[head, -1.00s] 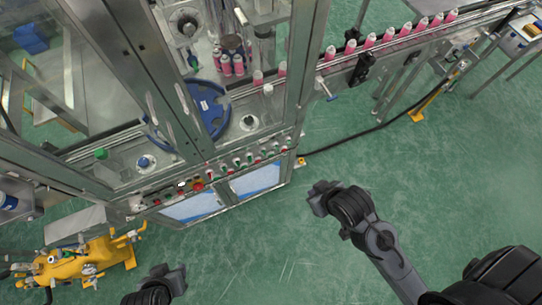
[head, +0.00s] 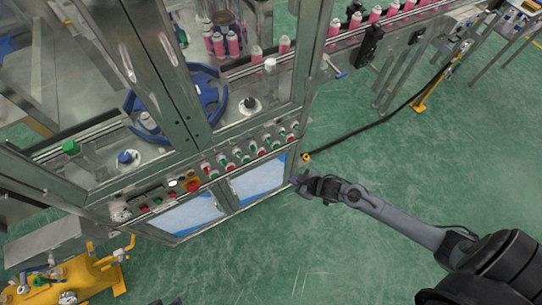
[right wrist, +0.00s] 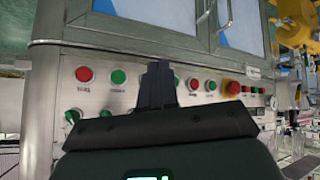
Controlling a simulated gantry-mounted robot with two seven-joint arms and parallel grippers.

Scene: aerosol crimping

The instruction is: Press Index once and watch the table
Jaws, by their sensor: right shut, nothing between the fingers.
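The control panel (head: 200,178) runs along the machine's front edge, with rows of red and green buttons and a red mushroom button (head: 193,186). In the right wrist view the panel (right wrist: 140,100) shows red (right wrist: 84,74) and green (right wrist: 118,76) buttons; their labels are too small to read. My right gripper (head: 300,184) is shut and empty, just right of the panel's right end. In the right wrist view its fingertips (right wrist: 158,68) overlap the panel; contact cannot be told. The blue ring-shaped table part (head: 212,105) sits behind the glass. Only a dark bit of my left gripper (head: 168,301) shows.
Pink cans (head: 375,15) stand on the conveyor (head: 400,25) at the upper right, with more inside the machine. A black cable (head: 385,120) lies on the floor. A yellow device (head: 65,280) stands at lower left.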

